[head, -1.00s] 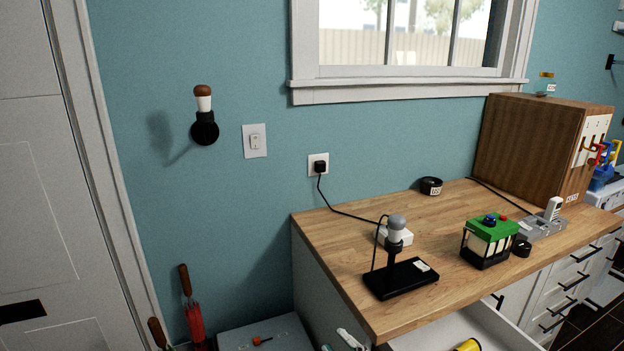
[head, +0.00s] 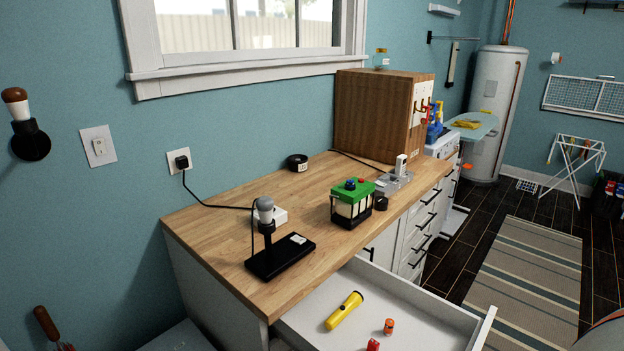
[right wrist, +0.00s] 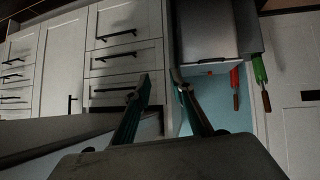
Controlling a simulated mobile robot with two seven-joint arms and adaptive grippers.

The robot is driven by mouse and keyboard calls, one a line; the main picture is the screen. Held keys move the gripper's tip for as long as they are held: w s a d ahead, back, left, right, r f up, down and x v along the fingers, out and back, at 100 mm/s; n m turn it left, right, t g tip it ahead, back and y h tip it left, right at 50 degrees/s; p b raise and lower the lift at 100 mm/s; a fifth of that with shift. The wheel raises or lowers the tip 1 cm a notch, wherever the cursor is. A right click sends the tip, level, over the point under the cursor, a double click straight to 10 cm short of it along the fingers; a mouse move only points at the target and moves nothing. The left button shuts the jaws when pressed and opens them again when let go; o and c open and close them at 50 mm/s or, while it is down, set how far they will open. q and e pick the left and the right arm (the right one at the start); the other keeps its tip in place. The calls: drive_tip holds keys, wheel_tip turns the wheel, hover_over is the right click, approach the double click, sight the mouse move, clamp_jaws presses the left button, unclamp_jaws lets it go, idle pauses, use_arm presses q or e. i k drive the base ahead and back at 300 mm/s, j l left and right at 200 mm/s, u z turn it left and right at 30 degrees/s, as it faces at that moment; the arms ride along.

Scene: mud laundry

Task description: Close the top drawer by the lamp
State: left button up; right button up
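The open top drawer (head: 448,305) is white and sticks well out from under the wooden counter, near the lamp. A yellow flashlight (head: 344,310) and two small orange-red items (head: 389,326) lie in it. The lamp (head: 265,212) has a black base and grey bulb and stands on the counter's near end. My right gripper (right wrist: 160,75) shows in the right wrist view with its two fingers apart and nothing between them. White drawer fronts with dark handles (right wrist: 113,58) are behind it. I cannot tell its distance from the open drawer. My left gripper is not in view.
A striped rug (head: 525,285) lies on the dark floor at right.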

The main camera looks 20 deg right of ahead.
sight(424, 321)
drive_tip(key=k+z, duration=0.2)
drive_tip(key=z, duration=0.9)
drive_tip(key=l+z, duration=0.15)
drive_tip(key=z, duration=0.5)
drive_tip(key=i+l, duration=0.05)
